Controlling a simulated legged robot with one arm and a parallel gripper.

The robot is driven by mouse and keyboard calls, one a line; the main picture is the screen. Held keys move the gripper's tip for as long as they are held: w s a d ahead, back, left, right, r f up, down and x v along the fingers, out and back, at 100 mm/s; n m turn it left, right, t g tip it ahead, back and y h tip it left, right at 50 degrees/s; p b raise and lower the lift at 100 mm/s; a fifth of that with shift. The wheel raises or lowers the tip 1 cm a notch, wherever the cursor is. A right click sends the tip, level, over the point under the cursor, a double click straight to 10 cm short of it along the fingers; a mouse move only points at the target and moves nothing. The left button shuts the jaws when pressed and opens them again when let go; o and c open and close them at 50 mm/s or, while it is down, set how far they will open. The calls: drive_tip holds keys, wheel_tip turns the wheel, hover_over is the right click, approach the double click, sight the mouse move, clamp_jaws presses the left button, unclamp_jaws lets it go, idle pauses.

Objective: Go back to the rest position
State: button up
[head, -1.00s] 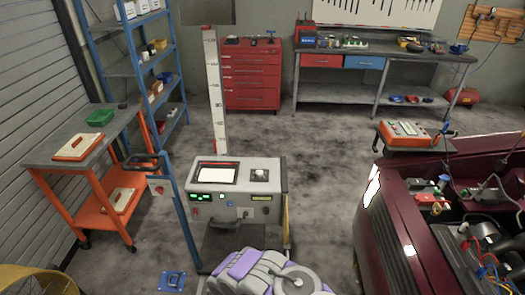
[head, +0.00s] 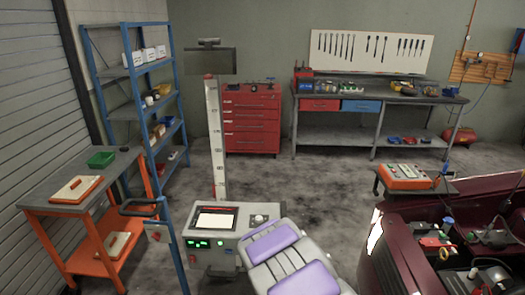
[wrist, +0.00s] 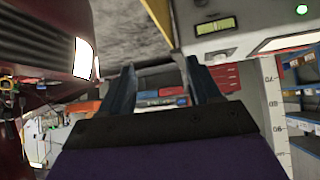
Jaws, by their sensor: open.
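My gripper (wrist: 160,85) shows in the wrist view with its two dark fingers apart and nothing between them. In the head view, my grey and purple arm (head: 290,262) reaches up from the bottom edge. It covers part of the grey machine (head: 218,236) with a screen and green lights. My gripper's fingers are hidden in the head view. In the wrist view, the machine's pale panel with a lit display (wrist: 215,27) is at the top, close to the fingers.
A maroon car with its engine bay open (head: 400,240) stands at the right. An orange cart (head: 75,205) and blue shelf (head: 125,72) are at the left. A red tool cabinet (head: 251,120) and workbench (head: 390,98) stand behind. Grey floor (head: 310,180) is clear between.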

drive_tip(key=s+d+r+g+y, duration=0.1)
drive_tip(key=s+d+r+g, duration=0.15)
drive_tip(key=s+r, duration=0.55)
drive_tip(key=s+d+r+g+y, duration=0.1)
drive_tip(key=s+r+g, duration=0.2)
drive_tip(key=s+r, duration=0.6)
drive_tip(key=s+d+r+n+g, duration=0.1)
drive_tip(key=s+r+g, duration=0.1)
drive_tip(key=s, duration=1.3)
drive_tip(key=s+d+r+n+g, duration=0.1)
drive_tip(key=s+r+g, duration=0.2)
drive_tip(key=s, duration=1.2)
drive_tip(key=shift+d+r, duration=0.2)
drive_tip(key=shift+r, duration=0.4)
drive_tip(key=shift+w, duration=0.1)
drive_tip(key=shift+c, duration=0.3)
